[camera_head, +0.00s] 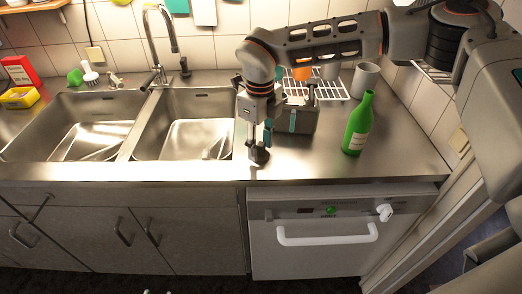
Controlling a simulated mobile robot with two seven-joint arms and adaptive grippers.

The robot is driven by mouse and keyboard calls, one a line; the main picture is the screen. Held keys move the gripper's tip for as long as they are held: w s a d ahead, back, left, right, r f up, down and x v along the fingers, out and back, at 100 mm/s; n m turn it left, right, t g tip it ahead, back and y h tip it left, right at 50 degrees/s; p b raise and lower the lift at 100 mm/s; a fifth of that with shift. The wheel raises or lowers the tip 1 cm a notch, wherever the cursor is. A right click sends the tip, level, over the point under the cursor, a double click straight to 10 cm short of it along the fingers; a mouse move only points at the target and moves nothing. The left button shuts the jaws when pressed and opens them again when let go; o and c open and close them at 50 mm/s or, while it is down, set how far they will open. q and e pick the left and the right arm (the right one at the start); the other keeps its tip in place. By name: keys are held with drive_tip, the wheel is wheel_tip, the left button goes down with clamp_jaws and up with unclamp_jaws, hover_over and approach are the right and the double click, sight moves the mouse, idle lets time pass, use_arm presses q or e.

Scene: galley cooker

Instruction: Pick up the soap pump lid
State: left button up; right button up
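My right arm reaches in from the right over the counter. My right gripper (260,143) points down near the counter's front edge, just right of the right sink basin. A small dark piece (260,156) shows right at its fingertips; it may be the soap pump lid, but it is too small to be sure. Whether the fingers are closed on it cannot be told. Another slim dark pump-like piece (185,67) stands behind the sink, right of the faucet.
A dark grey box (305,120) stands close behind my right gripper. A green bottle (358,125) stands to the right, with a grey cup (365,80) and a white wire rack (335,90) behind. The double sink (130,135) lies left. The counter's front right is clear.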

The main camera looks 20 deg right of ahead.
drive_tip(key=c, duration=0.9)
use_arm(q)
drive_tip(key=shift+s+f, duration=0.15)
drive_tip(key=shift+s, duration=0.05)
use_arm(e)
drive_tip(key=shift+c, duration=0.2)
use_arm(q)
drive_tip(key=shift+f, duration=0.1)
